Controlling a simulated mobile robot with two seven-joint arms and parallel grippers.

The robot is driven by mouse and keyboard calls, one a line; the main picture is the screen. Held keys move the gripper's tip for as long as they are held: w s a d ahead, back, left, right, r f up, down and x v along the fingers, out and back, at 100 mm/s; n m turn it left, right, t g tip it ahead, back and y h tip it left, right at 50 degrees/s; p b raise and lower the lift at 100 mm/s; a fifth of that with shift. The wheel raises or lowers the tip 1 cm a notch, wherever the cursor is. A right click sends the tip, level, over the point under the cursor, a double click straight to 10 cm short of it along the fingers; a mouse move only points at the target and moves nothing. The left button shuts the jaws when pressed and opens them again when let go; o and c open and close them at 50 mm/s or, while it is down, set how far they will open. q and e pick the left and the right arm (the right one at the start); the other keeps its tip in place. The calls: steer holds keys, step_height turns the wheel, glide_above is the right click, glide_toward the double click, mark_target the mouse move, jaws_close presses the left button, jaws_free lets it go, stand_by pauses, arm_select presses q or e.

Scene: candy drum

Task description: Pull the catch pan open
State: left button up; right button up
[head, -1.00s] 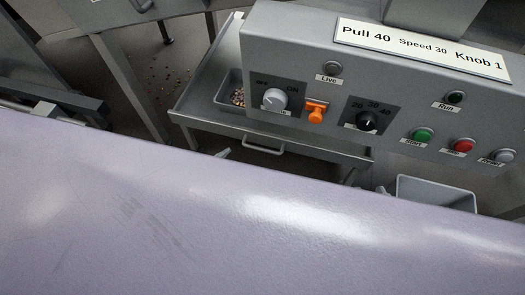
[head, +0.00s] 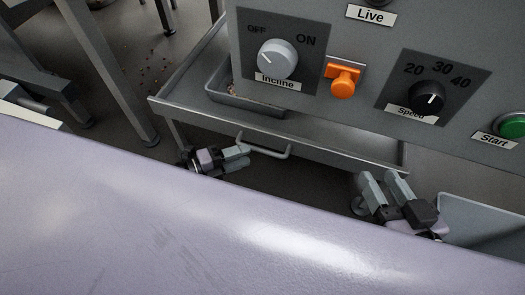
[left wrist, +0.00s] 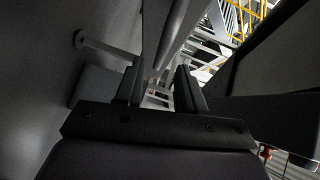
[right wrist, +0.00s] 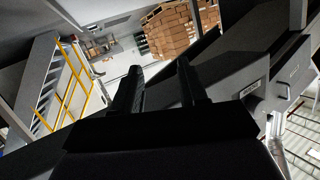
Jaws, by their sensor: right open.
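The catch pan (head: 330,150) is a wide, shallow grey metal pan under the control panel. A grey bar handle (head: 268,154) is on its front. My left gripper (head: 247,156) is at the left end of the handle, fingers apart and pointing right; I cannot tell whether it touches the handle. In the left wrist view its fingers (left wrist: 160,88) are apart, with a grey bar beyond them that I cannot identify. My right gripper (head: 382,178) is open and empty, below the pan's right front, fingers pointing up and left. It also shows open in the right wrist view (right wrist: 161,80).
A grey bin (head: 245,104) stands in the pan. The control panel (head: 340,30) with knobs and an orange switch (head: 343,82) overhangs the pan. A grey tub (head: 485,225) is right of my right gripper. Table legs (head: 105,75) stand at left.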

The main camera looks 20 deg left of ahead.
mark_target(261, 149)
arm_select(q)
steer(key=b+x, duration=0.2)
steer(key=x, duration=0.4)
steer(key=shift+w+d, duration=0.1)
steer(key=shift+d, duration=0.1)
arm_select(e)
steer(key=shift+s+d+r+n+t, duration=0.15)
steer(key=shift+s+d+n+t, duration=0.2)
steer(key=shift+d+t, duration=0.25)
steer(key=shift+w, duration=0.1)
arm_select(q)
jaws_close()
